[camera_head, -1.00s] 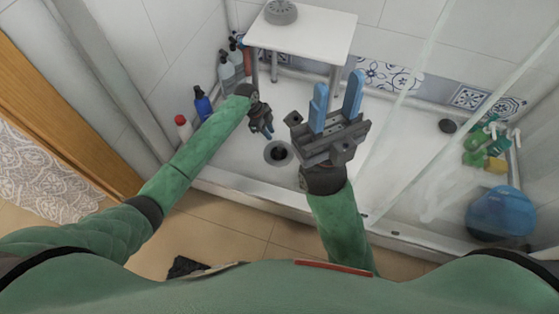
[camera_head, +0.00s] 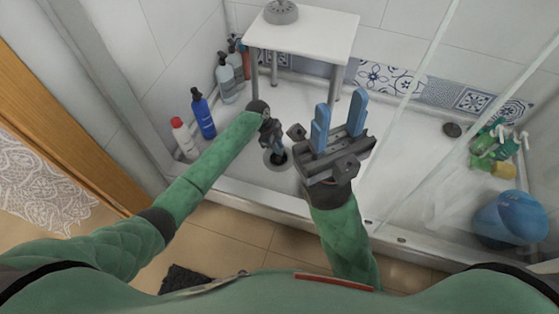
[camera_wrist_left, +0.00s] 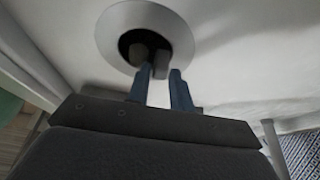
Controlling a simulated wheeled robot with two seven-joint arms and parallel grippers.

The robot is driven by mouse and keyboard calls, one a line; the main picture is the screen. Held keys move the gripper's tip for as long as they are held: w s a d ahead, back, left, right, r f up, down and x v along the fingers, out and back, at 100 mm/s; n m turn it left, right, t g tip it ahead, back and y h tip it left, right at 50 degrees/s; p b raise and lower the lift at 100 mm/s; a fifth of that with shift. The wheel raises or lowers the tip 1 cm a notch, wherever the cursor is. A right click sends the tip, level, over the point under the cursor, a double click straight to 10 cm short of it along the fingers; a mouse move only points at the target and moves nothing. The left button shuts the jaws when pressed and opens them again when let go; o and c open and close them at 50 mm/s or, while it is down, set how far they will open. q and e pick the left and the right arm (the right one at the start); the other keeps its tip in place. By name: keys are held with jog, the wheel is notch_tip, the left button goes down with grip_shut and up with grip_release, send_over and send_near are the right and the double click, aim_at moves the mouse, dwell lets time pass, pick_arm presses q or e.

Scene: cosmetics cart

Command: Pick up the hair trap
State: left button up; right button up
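The round drain (camera_head: 268,164) is set in the shower floor and has a pale ring. In the left wrist view the drain ring (camera_wrist_left: 172,28) surrounds a dark hole. A small dark grey piece (camera_wrist_left: 137,54) shows in the hole; it may be the hair trap, but I cannot tell for sure. My left gripper (camera_head: 278,153) points down at the drain. Its blue fingers (camera_wrist_left: 162,73) are apart with a gap between them, at the near edge of the hole. My right gripper (camera_head: 340,108) is open and empty, fingers pointing up, right of the drain.
A white stool (camera_head: 310,30) stands behind, with a grey round object (camera_head: 281,12) on it. A blue bottle (camera_head: 203,113) and a red-capped bottle (camera_head: 184,138) stand at left. A glass panel is at right, near green bottles (camera_head: 492,142) and a blue ball-like object (camera_head: 511,217).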

pick_arm(q)
grip_shut()
